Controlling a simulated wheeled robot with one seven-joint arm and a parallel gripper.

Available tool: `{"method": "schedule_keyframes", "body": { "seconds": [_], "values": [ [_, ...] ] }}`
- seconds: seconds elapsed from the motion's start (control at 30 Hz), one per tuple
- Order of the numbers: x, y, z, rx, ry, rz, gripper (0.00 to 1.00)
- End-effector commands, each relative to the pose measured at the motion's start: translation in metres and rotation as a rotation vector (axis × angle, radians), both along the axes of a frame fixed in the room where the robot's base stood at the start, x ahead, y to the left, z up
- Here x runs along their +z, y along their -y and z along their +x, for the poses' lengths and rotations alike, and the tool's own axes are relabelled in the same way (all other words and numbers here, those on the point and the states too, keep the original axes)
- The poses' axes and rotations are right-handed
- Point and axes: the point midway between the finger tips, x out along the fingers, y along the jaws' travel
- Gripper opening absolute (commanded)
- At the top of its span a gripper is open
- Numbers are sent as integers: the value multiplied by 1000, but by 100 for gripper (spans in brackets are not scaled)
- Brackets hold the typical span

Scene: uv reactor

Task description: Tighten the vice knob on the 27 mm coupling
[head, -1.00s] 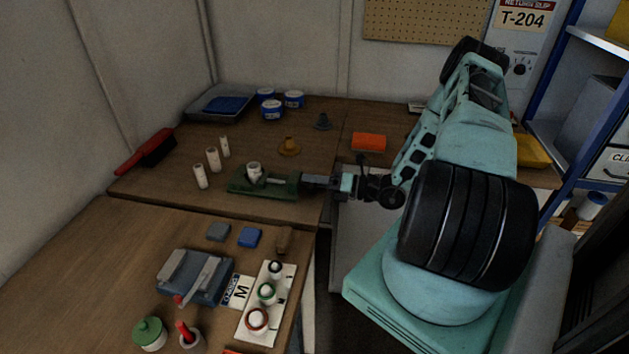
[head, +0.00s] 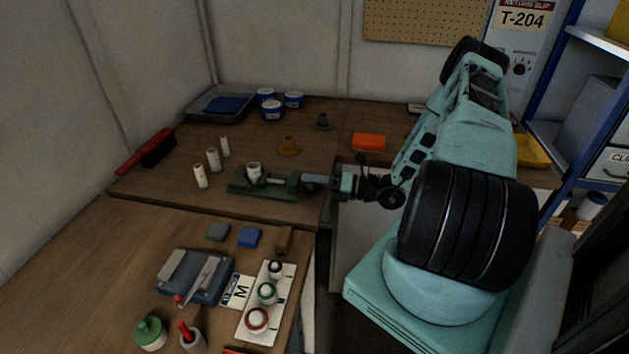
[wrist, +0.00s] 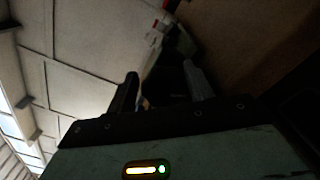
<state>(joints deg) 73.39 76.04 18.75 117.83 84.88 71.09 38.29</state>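The small green vice (head: 240,188) lies on the far wooden bench. A pale, short, ring-like coupling (head: 254,170) stands upright at its jaws. The vice's screw end points right, towards my gripper (head: 312,181). My gripper lies level at that end, with its fingers at or around the knob. The knob itself cannot be made out. In the wrist view my two fingers (wrist: 162,80) stand apart, with a dark shape between and beyond them. That view is too dark to show whether they press on the knob.
Several pale cylinders (head: 213,159) stand left of the vice. The near bench holds a white card (head: 252,325) with rings and a blue-grey fixture (head: 200,285).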

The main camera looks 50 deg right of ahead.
Motion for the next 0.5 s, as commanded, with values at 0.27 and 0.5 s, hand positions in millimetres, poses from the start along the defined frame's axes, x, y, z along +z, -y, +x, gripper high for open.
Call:
{"method": "schedule_keyframes", "body": {
  "seconds": [0.27,0.5],
  "values": [
    [-7,-1,-8,9,-14,8,69],
    [-6,10,-22,2,-13,5,69]
  ]
}}
